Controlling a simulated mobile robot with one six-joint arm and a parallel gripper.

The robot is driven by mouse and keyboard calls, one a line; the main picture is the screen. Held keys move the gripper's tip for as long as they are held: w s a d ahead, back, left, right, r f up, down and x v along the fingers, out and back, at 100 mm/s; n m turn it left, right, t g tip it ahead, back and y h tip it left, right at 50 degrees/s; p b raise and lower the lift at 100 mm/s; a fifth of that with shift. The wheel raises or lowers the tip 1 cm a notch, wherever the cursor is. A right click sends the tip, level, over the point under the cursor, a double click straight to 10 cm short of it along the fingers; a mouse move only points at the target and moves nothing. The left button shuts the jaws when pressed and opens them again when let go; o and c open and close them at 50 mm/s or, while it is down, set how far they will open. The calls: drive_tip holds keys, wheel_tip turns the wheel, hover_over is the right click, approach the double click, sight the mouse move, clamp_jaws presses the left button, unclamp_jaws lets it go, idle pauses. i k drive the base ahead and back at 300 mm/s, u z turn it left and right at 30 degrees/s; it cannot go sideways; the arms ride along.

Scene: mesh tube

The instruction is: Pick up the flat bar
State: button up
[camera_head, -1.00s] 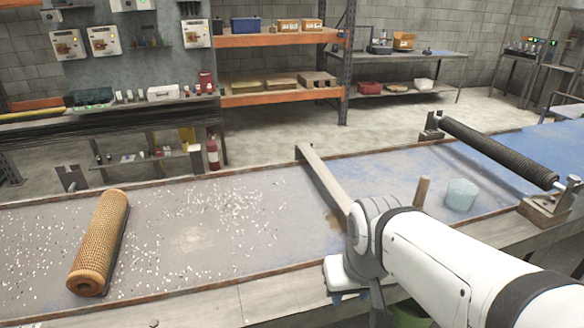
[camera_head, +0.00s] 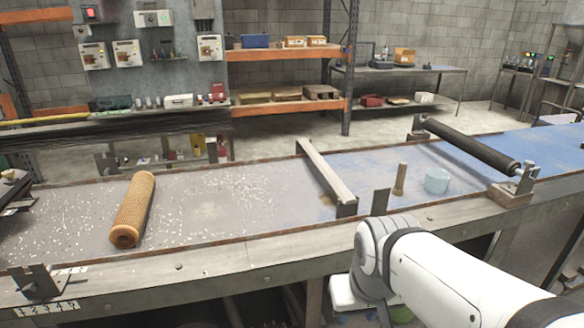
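A long grey bar (camera_head: 325,177) with a flat top lies slanted across the bench; it looks like the flat bar, though I cannot be sure. Its near end now shows fully, close to a small dark upright plate (camera_head: 380,201). An orange-brown mesh tube (camera_head: 133,208) lies on the bench to the left, apart from the bar. My white arm shows at the lower right, in front of the bench.
A wooden peg (camera_head: 400,179) and a pale blue cup (camera_head: 437,180) stand right of the bar. A dark roller (camera_head: 470,144) on brackets is farther right. White bits are scattered around the tube. A metal bracket (camera_head: 38,283) sits at the front left edge.

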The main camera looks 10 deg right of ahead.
sight(341, 189)
drive_tip(key=z, duration=0.2)
drive_tip(key=i, duration=0.85)
drive_tip(key=u, duration=0.15)
